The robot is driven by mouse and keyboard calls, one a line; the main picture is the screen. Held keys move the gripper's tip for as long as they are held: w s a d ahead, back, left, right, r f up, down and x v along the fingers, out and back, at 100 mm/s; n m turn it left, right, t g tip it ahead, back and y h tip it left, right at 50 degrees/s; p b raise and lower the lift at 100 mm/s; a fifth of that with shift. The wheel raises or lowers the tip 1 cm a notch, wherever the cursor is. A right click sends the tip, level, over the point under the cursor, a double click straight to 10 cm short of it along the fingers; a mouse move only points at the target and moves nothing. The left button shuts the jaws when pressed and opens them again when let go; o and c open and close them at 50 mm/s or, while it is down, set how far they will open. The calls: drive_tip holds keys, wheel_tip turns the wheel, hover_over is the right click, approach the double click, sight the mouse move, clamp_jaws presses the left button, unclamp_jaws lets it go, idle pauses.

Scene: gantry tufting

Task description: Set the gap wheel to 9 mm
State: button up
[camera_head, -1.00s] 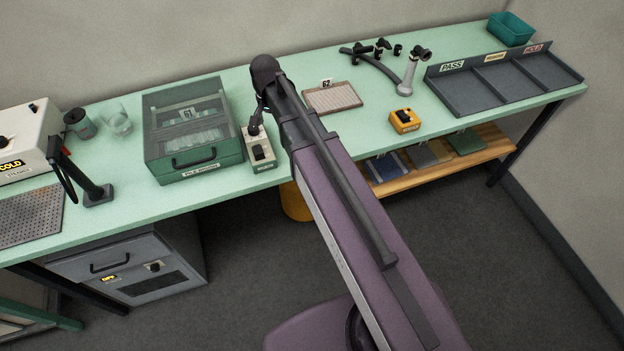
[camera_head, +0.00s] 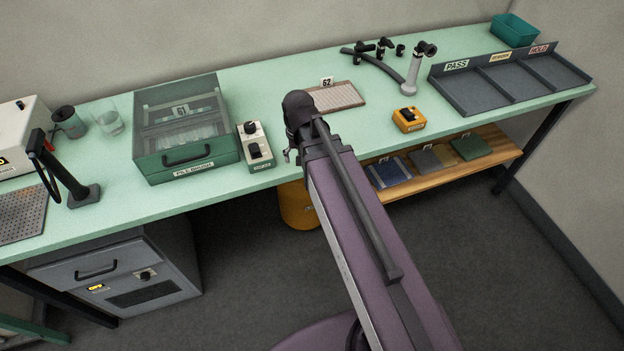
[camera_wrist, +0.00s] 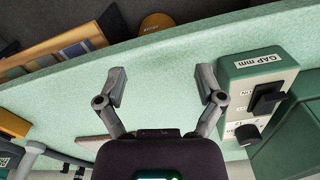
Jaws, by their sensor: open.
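A small pale box (camera_head: 246,154) with green sides stands on the bench beside the green case. The knob settings are too small to read. My gripper (camera_wrist: 161,84) is open and empty over the bench, with the box beside its right finger, apart from it. In the head view my gripper (camera_head: 289,153) is right of the box.
The green "PILE BRUSH" case (camera_head: 188,165) stands directly left of the box. A tray marked 62 (camera_head: 337,96), an orange device (camera_head: 408,120) and a jointed stand (camera_head: 412,72) lie to the right.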

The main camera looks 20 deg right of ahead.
drive_tip(key=s+d+f+n+b, duration=0.2)
drive_tip(key=s+f, duration=0.1)
drive_tip(key=s, duration=0.1)
drive_tip(key=shift+s+f+b, duration=0.2)
drive_tip(key=shift+f+b, duration=0.05)
drive_tip(key=shift+b, duration=0.15)
